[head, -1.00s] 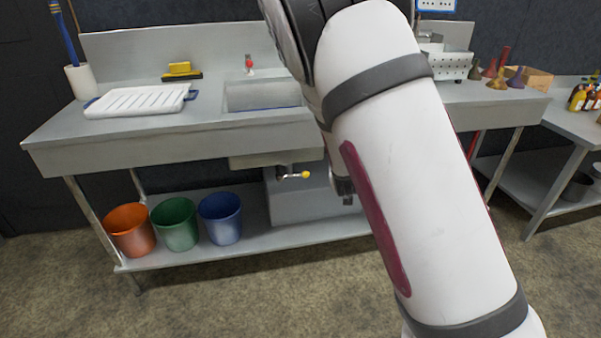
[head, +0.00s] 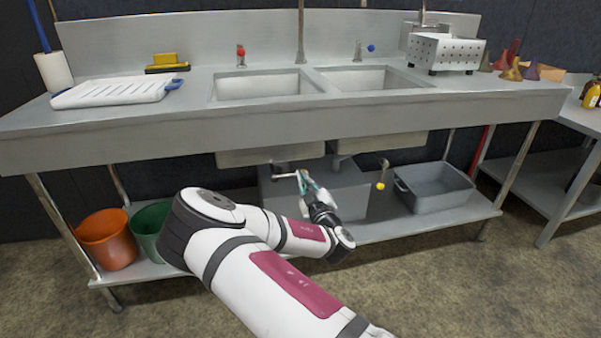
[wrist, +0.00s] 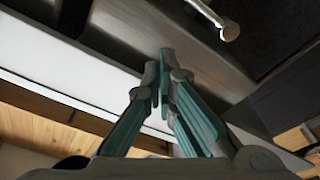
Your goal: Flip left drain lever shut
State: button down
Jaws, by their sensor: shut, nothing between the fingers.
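The left drain (head: 280,174) hangs under the left sink basin (head: 270,157) as a short dark fitting with a pale pipe end. Its lever and yellow knob cannot be made out, as my gripper (head: 301,176) is in front of that spot. My gripper is just right of the drain in the head view, shut and empty; I cannot tell whether it touches the lever. In the wrist view its teal fingers (wrist: 159,75) are together, and a metal pipe end (wrist: 230,32) shows at upper right. The right drain lever (head: 382,176) hangs down with a yellow knob.
A grey box (head: 345,185) stands on the lower shelf behind my gripper. A grey tub (head: 435,188) is to the right, and orange (head: 107,240) and green (head: 150,225) buckets are to the left. The sink counter front (head: 180,140) overhangs above.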

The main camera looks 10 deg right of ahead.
aim_at(294, 159)
jog(key=shift+a+f, duration=0.1)
jog(key=shift+a, duration=0.1)
jog(key=w+b, duration=0.1)
jog(key=w, duration=0.2)
jog(key=w+b, duration=0.1)
jog(key=w, duration=0.2)
jog(key=w+a+r+b, duration=0.1)
jog(key=w, duration=0.3)
jog(key=shift+r, duration=0.1)
jog(key=shift+s+d+f+b, duration=0.15)
jog(key=shift+d+f+b, duration=0.25)
jog(key=shift+f, duration=0.2)
jog(key=shift+s+d+f+b, duration=0.1)
jog(key=shift+d+f+b, duration=0.2)
jog(key=shift+f, duration=0.25)
jog(key=shift+s+d+f, duration=0.15)
jog(key=shift+d+f, duration=0.25)
jog(key=shift+d, duration=0.05)
